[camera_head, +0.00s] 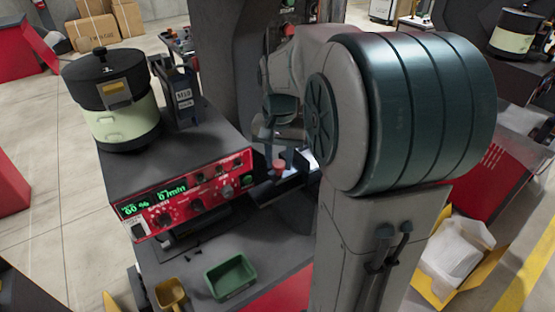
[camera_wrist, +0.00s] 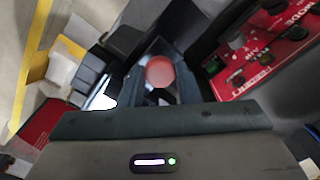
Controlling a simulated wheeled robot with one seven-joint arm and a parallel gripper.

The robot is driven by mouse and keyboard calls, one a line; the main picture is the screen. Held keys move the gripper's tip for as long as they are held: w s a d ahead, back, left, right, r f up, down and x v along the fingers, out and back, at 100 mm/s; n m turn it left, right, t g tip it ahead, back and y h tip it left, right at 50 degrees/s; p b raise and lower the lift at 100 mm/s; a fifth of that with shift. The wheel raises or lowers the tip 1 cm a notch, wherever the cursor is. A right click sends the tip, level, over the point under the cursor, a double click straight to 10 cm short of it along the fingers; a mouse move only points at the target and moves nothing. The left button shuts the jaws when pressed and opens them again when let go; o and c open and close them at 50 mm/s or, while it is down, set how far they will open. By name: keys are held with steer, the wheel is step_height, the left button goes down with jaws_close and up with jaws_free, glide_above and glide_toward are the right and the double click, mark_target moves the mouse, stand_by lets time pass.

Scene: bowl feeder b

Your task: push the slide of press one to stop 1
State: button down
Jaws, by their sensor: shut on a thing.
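A red round knob (camera_head: 279,166) stands at the right end of the machine with the red control panel (camera_head: 185,196). It looks like the handle of the slide, but most of the slide is hidden by my arm and gripper. In the wrist view the red knob (camera_wrist: 160,72) sits between the two fingers of my gripper (camera_wrist: 161,84). The gripper (camera_head: 277,150) is shut on the knob, reaching it from above in the head view. The stop marks cannot be made out.
A black and pale green bowl (camera_head: 112,100) and a dark labelled unit (camera_head: 180,92) stand on the machine top. A green tray (camera_head: 230,276) and a yellow scoop-like bin (camera_head: 171,294) lie in front. A yellow box with white packing (camera_head: 452,250) is at right.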

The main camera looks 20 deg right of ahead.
steer(key=c, duration=1.1)
jaws_free()
steer(key=shift+o, duration=0.2)
step_height(320, 180, up, 8)
steer(key=shift+f+b, duration=0.2)
steer(key=shift+b, duration=0.25)
steer(key=s+a+f+n+t, duration=0.2)
steer(key=s+a+f+n, duration=0.1)
steer(key=s, duration=0.4)
steer(key=s+a+f+n+t, duration=0.1)
steer(key=s+a+f+n, duration=0.3)
steer(key=s, duration=0.3)
steer(key=shift+a+f+t, duration=0.4)
steer(key=shift+a+f, duration=0.2)
steer(key=shift+a, duration=0.3)
